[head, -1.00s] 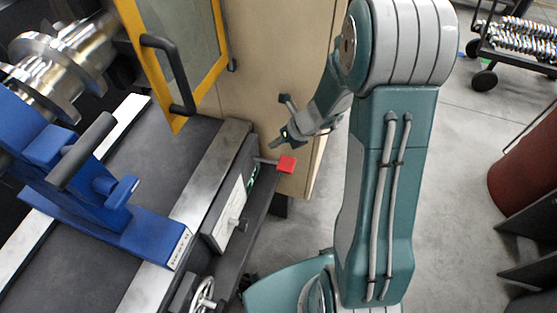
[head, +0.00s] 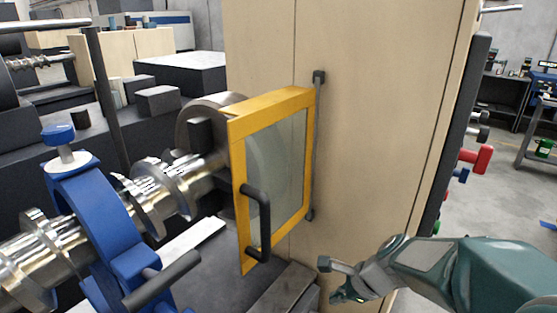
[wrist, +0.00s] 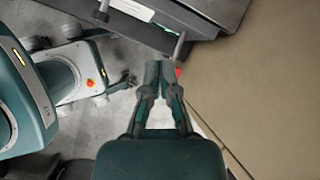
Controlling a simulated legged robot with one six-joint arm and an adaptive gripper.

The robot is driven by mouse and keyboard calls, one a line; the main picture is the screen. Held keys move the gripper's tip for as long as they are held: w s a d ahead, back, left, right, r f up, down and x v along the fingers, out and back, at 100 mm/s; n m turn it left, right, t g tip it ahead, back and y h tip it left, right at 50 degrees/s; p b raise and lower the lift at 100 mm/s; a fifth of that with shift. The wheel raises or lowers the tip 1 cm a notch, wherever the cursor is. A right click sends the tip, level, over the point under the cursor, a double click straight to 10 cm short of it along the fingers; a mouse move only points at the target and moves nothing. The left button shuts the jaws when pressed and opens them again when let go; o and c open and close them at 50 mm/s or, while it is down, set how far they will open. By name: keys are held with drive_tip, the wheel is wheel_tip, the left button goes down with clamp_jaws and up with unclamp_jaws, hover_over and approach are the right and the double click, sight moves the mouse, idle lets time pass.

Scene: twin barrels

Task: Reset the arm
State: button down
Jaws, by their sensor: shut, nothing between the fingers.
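My gripper (head: 338,296) is at the bottom of the head view, in front of the beige machine cabinet (head: 360,150). My teal and grey arm reaches in from the lower right corner. In the wrist view my gripper (wrist: 160,74) points toward the top of the picture. Its fingers meet at the tips and hold nothing. A red knob (wrist: 179,72) shows just right of the fingertips. I cannot tell whether the tips touch it.
A yellow-framed window guard (head: 275,95) with a black handle (head: 260,225) stands left of my gripper. A blue clamp (head: 95,215) surrounds a metal shaft (head: 165,190). Open concrete floor (head: 510,190) lies at the right. A dark machine edge (wrist: 215,15) is near the gripper.

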drive_tip(key=s+d+r+n+t+h, duration=0.1)
drive_tip(key=s+r+n+h, duration=0.1)
drive_tip(key=s+r+n, duration=0.3)
drive_tip(key=s+d+r+n+t+h, duration=0.1)
drive_tip(key=s+r+n, duration=0.5)
drive_tip(key=n, duration=0.8)
drive_tip(key=s+d+h, duration=0.1)
drive_tip(key=s+h, duration=0.1)
drive_tip(key=s, duration=0.1)
drive_tip(key=shift+r+t, duration=0.2)
drive_tip(key=shift+t, duration=0.1)
drive_tip(key=w+d+f+m+g, duration=0.1)
drive_tip(key=w+f+m+g, duration=0.1)
drive_tip(key=w+f+m, duration=0.6)
drive_tip(key=w+d+f+m+g, duration=0.1)
drive_tip(key=w+f+m+g, duration=0.2)
drive_tip(key=w+f+m, duration=0.5)
drive_tip(key=w+m, duration=0.3)
drive_tip(key=m, duration=0.5)
drive_tip(key=shift+d+m+g, duration=0.25)
drive_tip(key=shift+m+g, duration=0.05)
drive_tip(key=shift+m, duration=0.1)
drive_tip(key=shift+s, duration=0.1)
